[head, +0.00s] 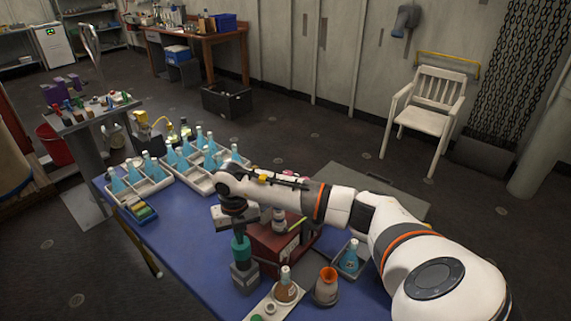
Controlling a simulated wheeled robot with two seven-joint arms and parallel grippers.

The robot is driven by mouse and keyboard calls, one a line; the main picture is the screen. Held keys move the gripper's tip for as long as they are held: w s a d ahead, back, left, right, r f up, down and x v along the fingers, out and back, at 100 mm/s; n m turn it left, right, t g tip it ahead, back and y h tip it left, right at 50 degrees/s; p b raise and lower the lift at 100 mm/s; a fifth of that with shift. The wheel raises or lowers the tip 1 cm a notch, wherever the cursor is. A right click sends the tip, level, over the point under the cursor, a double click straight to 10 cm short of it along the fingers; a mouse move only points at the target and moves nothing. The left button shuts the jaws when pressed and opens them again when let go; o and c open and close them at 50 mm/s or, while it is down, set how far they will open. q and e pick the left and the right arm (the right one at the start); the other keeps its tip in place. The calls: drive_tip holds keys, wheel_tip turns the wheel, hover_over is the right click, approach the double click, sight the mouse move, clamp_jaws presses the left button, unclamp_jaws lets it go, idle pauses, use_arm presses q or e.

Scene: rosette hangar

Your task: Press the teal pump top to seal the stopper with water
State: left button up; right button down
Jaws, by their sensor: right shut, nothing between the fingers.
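The teal pump top (240,248) stands on a grey block-shaped base (244,276) near the front of the blue table. My right gripper (238,232) points down directly above the pump top, its fingers shut and empty. The fingertips are at or very close to the top of the teal part; I cannot tell whether they touch it. An amber flask with a pale stopper (286,290) stands in a light tray just right of the pump. I cannot tell which stopper the pump belongs to. My left gripper is out of view.
The blue table (190,245) has clear room left of the pump. Light trays (200,180) of blue flasks stand at its back. A red box (272,250) is behind the pump, partly under my arm. An orange-necked flask (327,290) and a blue flask (350,260) stand to the right.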

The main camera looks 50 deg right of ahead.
drive_tip(key=shift+f+b, duration=0.65)
drive_tip(key=shift+f, duration=0.35)
drive_tip(key=shift+r, duration=0.15)
wheel_tip(320, 180, up, 10)
drive_tip(key=p, duration=0.7)
drive_tip(key=shift+r, duration=0.25)
drive_tip(key=shift+s+d, duration=0.1)
idle(1.1)
